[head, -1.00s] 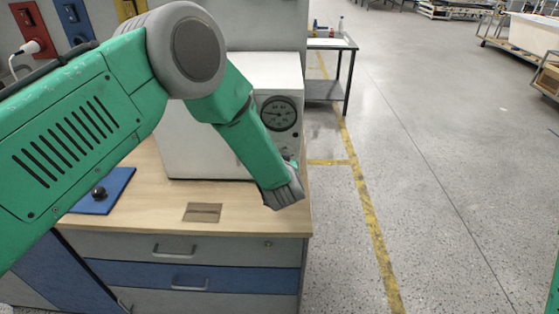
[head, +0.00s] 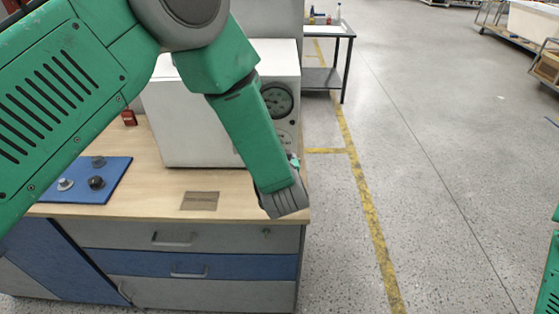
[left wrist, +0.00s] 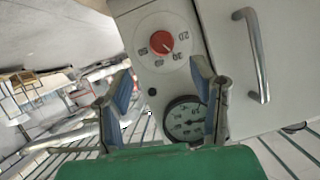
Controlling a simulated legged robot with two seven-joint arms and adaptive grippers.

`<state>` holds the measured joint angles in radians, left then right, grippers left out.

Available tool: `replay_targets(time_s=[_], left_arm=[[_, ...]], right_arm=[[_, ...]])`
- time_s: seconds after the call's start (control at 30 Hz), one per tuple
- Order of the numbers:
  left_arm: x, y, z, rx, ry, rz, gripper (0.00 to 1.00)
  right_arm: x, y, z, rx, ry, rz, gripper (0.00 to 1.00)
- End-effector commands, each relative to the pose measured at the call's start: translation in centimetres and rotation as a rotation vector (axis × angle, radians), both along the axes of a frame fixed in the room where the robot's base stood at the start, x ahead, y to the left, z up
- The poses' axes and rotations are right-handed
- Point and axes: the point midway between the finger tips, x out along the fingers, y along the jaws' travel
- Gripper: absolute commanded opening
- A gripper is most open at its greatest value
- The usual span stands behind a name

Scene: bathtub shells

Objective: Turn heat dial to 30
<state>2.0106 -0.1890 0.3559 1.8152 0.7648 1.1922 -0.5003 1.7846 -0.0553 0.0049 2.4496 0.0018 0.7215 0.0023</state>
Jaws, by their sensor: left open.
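The heat dial, a red knob (left wrist: 161,43) on a round white plate with numbers, is on the front of a white box (left wrist: 130,20) in the left wrist view. Its pointer is too small to read surely. My left gripper (left wrist: 161,80) is open, with one finger on each side of the view and the dial beyond the fingertips, apart from them. My right gripper is not in view.
A round black gauge (left wrist: 185,120) sits beside the dial, partly behind a finger; it also shows in the head view (head: 278,100). A metal handle (left wrist: 252,55) sticks out from the box. A blue panel with knobs (head: 112,188) lies on the wooden worktop (head: 150,204).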

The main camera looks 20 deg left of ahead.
Motion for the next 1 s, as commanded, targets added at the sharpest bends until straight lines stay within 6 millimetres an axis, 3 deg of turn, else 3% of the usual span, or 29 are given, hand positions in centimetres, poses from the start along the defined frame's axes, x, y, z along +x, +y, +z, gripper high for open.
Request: replay_targets(time_s=[0.1,0.3,0.77,0.87,1.0], left_arm=[[-1.7,-0.7,0.7,0.001,0.001,-0.003,0.51],[-3.0,-1.0,1.2,0.000,0.000,0.001,0.51],[-3.1,-1.0,1.2,0.000,0.003,0.000,0.51],[-3.9,-0.4,-0.2,-0.005,0.038,-0.017,0.51],[-7.7,2.3,-5.6,-0.039,0.192,-0.078,0.51]], right_arm=[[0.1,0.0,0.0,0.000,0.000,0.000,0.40],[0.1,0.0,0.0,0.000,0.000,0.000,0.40],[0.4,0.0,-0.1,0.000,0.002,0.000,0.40],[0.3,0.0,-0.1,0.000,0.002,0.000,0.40],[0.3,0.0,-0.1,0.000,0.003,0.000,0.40]])
